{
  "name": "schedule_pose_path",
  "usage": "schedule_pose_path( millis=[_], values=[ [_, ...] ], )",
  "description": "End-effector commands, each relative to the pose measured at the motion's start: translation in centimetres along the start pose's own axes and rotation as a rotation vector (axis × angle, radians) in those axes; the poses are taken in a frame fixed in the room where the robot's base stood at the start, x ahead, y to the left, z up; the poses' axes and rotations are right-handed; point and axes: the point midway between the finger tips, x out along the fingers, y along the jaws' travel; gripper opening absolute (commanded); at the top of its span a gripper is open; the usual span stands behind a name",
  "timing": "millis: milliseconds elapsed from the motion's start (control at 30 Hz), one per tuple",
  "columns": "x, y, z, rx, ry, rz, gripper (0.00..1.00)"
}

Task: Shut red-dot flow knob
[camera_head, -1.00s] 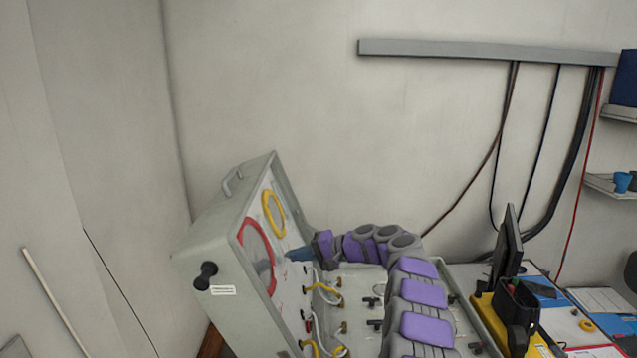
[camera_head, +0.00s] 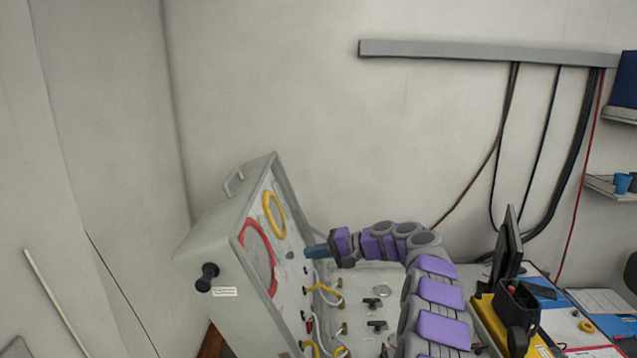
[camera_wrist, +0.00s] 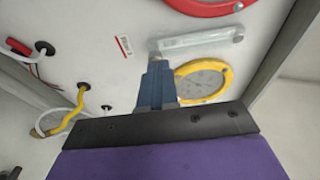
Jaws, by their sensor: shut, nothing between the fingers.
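An open grey case (camera_head: 225,240) holds an upright panel with a red-ringed gauge (camera_head: 257,258) and a yellow-ringed gauge (camera_head: 274,214). My gripper (camera_head: 308,251) is in front of this panel, its blue fingers shut and empty, pointing left toward it. In the wrist view the shut fingers (camera_wrist: 154,68) overlap the left edge of the yellow-ringed gauge (camera_wrist: 203,82), below a clear tube (camera_wrist: 197,40). Black T-shaped knobs (camera_head: 372,302) sit on the case's lower face, below and right of my gripper. I cannot make out a red dot on any knob.
White and yellow hoses (camera_head: 325,292) loop between fittings below my gripper. A monitor (camera_head: 507,250) and a yellow box (camera_head: 490,310) stand on the desk at right. Cables (camera_head: 545,195) hang on the wall. The space above the case is clear.

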Motion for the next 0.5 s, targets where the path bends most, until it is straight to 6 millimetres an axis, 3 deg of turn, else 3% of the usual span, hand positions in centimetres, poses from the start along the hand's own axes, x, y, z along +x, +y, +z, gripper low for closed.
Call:
schedule_pose_path(
  millis=[167,500],
  values=[
    [-1.43,-0.07,-0.40,0.000,0.001,0.001,0.00],
    [-1.52,-0.02,-0.40,0.001,0.000,0.001,0.00]
  ],
)
